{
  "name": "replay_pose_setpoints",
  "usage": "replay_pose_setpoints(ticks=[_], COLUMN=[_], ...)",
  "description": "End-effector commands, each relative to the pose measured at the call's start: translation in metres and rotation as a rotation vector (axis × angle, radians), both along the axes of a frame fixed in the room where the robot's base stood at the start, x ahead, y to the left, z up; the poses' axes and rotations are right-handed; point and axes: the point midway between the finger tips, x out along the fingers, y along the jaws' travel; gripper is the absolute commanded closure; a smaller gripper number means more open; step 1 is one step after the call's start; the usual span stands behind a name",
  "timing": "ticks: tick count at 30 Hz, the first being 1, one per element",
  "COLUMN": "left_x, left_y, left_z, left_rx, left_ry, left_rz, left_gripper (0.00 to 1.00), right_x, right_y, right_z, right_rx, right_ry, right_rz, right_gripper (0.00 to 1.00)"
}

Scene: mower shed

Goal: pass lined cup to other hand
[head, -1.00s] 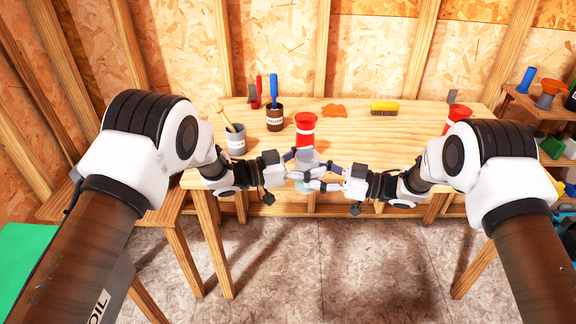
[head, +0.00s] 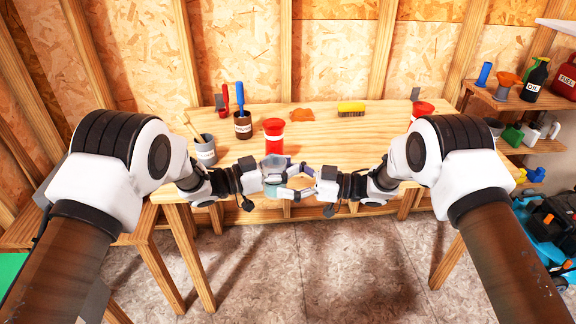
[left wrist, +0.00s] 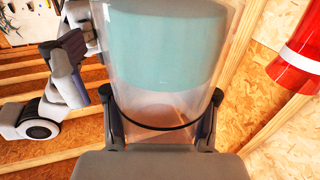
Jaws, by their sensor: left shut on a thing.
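The lined cup (left wrist: 165,70) is clear with a teal band inside and a thin dark line near its narrow end. It fills the left wrist view. In the head view the cup (head: 273,185) is small and partly hidden by fingers, held in front of the workbench. My left gripper (head: 268,182) is shut on it; its fingers (left wrist: 160,125) press both sides near the dark line. My right gripper (head: 292,182) is open, its fingers spread close beside the cup. The right gripper also shows at the left of the left wrist view (left wrist: 85,65); contact with the cup is unclear.
A red cup with a white band (head: 274,140) stands on the workbench (head: 320,145) just behind the grippers. A side shelf (head: 500,101) is at right.

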Motion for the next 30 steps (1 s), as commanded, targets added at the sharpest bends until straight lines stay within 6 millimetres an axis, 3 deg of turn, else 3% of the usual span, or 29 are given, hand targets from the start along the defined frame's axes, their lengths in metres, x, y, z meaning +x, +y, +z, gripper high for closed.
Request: replay_pose_setpoints(ticks=[11,24,30], left_x=[-0.001,-0.001,-0.001], left_y=[-0.001,-0.001,-0.001], left_z=[0.000,0.000,0.000], left_rx=[0.000,0.000,0.000], left_ry=[0.000,0.000,0.000], left_rz=[-0.003,-0.003,-0.003], left_gripper=[1.00,1.00,1.00], right_x=[-0.001,-0.023,-0.023], right_y=[-0.009,-0.103,-0.118], right_z=[0.000,0.000,-0.005], right_rx=[0.000,0.001,-0.028], right_ry=[0.000,0.000,-0.032], right_rz=[-0.002,-0.004,-0.019], right_gripper=[0.12,0.12,0.12])
